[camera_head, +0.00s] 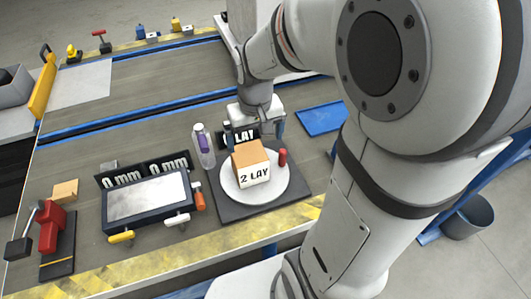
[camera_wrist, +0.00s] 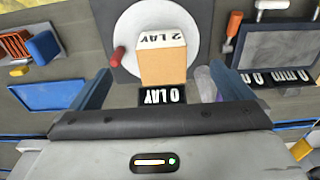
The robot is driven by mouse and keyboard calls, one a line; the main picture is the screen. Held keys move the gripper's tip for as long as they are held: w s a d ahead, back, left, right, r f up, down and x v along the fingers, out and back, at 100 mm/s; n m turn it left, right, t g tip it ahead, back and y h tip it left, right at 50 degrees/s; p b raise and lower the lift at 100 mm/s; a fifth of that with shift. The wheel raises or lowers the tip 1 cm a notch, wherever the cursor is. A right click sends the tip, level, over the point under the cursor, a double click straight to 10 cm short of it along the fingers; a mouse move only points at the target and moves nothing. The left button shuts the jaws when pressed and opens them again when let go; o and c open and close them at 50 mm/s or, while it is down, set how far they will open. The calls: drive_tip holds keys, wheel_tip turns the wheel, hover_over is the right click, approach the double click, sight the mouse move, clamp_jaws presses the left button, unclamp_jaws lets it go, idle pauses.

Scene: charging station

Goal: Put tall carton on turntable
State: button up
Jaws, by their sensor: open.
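The carton (camera_head: 250,163), brown on top with a white face reading "2 LAY", stands on the white turntable disc (camera_head: 281,186), which sits on a dark square base. In the wrist view the carton (camera_wrist: 163,65) lies between my open fingers, and the disc (camera_wrist: 128,40) shows around it. My gripper (camera_head: 257,132) is open, just behind the carton in the head view. Its two blue-grey fingers are spread wide with clear gaps to the carton, and nothing is held. I cannot tell the exact height of the fingertips above the disc.
A red knob (camera_head: 283,157) stands at the disc's right edge. A black "0 LAY" sign (camera_wrist: 164,96) is close behind the carton. A clear bottle (camera_head: 203,147) stands left of the turntable, beside a grey-topped fixture (camera_head: 147,195). A blue tray (camera_head: 320,118) lies to the right.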

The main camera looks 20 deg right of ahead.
drive_tip(key=s+r, duration=0.2)
drive_tip(key=s, duration=0.7)
drive_tip(key=shift+a+r+t, duration=0.15)
drive_tip(key=shift+r+t, duration=0.25)
drive_tip(key=shift+s, duration=0.1)
